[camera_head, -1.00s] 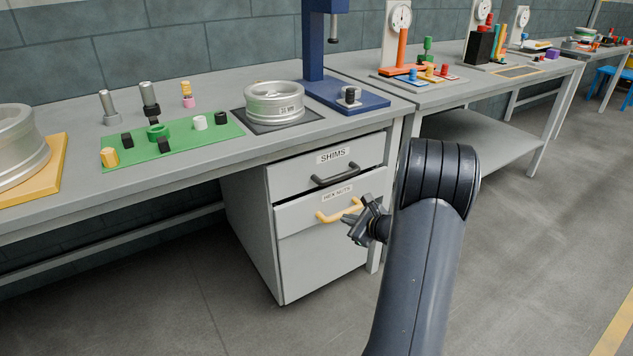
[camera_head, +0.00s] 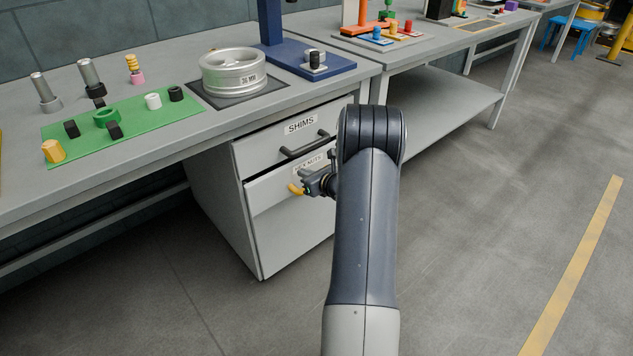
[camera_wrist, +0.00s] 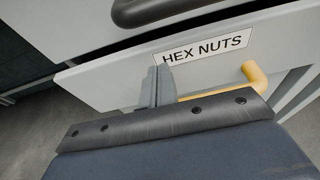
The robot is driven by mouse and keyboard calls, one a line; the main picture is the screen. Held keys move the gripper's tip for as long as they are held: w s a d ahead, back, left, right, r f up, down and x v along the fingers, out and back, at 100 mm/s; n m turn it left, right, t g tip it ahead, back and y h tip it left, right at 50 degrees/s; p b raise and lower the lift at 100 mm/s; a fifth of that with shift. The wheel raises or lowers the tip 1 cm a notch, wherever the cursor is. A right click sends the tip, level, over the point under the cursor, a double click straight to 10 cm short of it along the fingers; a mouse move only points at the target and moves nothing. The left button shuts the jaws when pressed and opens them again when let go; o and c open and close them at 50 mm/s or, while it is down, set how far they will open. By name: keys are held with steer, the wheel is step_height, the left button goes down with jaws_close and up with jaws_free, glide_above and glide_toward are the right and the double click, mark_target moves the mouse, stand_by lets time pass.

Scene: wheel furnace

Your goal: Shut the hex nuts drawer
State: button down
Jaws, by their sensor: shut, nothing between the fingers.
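The hex nuts drawer (camera_head: 288,215) is the lower drawer of the grey cabinet under the bench, with a yellow handle (camera_head: 295,189) and a label reading HEX NUTS. My gripper (camera_head: 309,187) is shut and empty, at the drawer front beside the handle. In the wrist view my gripper (camera_wrist: 157,80) is close below the label, and the yellow handle (camera_wrist: 254,74) is partly hidden behind it. I cannot tell whether it touches the front.
The SHIMS drawer (camera_head: 288,139) with a dark handle (camera_head: 304,146) is just above. The workbench top (camera_head: 150,177) overhangs the cabinet and holds a wheel rim (camera_head: 233,72) and a green mat (camera_head: 75,147). Open floor (camera_head: 470,240) lies to the right.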

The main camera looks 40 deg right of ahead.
steer(key=shift+w+a, duration=0.1)
steer(key=shift+w, duration=1.05)
